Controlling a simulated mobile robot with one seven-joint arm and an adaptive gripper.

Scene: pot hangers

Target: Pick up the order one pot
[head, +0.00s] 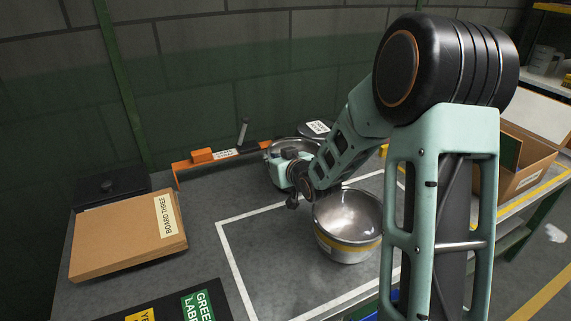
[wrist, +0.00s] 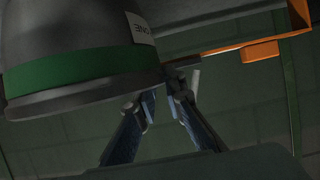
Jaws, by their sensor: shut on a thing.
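The order one pot (wrist: 75,75) is grey with a green band and a pale label ending in "ONE"; it fills the upper left of the wrist view. My gripper (wrist: 166,86) is shut at this pot's rim, with the fingertips close together there. In the head view my gripper (head: 293,178) is at the near side of a metal pot (head: 284,146) at the back of the table. My wrist hides most of that pot's body. Whether the pot touches the table cannot be seen.
A metal pot with a yellow band (head: 347,245) stands close in front of my gripper, inside a white outline. An orange rail (head: 222,156) is behind left. A carton marked board three (head: 128,233) lies left. A label mat (head: 170,309) is at the front.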

